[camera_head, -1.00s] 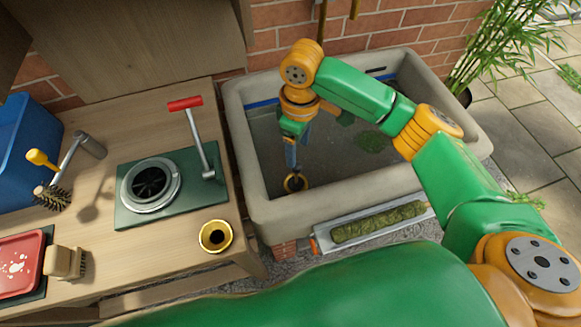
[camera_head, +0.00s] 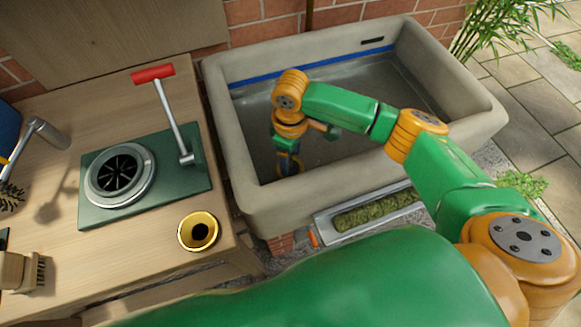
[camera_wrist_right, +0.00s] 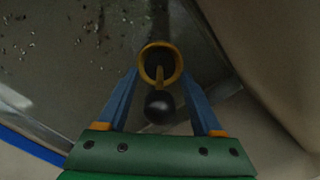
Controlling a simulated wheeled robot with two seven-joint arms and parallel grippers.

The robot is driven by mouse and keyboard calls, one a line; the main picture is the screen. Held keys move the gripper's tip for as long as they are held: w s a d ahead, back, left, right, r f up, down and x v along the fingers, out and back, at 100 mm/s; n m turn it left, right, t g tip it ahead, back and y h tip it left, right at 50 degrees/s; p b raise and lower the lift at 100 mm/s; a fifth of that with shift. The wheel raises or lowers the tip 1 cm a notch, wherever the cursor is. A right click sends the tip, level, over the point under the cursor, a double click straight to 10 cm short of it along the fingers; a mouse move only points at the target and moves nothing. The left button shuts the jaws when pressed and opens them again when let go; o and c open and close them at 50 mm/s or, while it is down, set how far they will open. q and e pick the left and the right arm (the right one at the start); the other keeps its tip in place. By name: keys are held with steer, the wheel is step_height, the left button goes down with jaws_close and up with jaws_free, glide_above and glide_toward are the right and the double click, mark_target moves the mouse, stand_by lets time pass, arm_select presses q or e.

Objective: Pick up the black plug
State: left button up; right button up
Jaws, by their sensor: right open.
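The black plug (camera_wrist_right: 160,106) shows in the right wrist view as a round black knob on a thin yellowish stem. Behind it is a brass ring (camera_wrist_right: 146,67) with a dark middle, at the basin floor. My right gripper (camera_wrist_right: 158,82) is open, with one blue finger on each side of the knob and visible gaps between. In the head view my right gripper (camera_head: 288,160) points down inside the stone sink (camera_head: 245,192), near its left front corner. It hides the plug there and part of the brass ring. My left gripper is not in view.
The sink walls stand close to the gripper. A wooden bench (camera_head: 75,262) at the left holds a green plate with a red-handled lever (camera_head: 168,105) and a brass cup (camera_head: 198,231). A trough of moss (camera_head: 375,212) lies before the sink. The sink's right side is open.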

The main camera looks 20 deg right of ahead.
steer(key=shift+f, duration=0.15)
jaws_close()
stand_by(1.3)
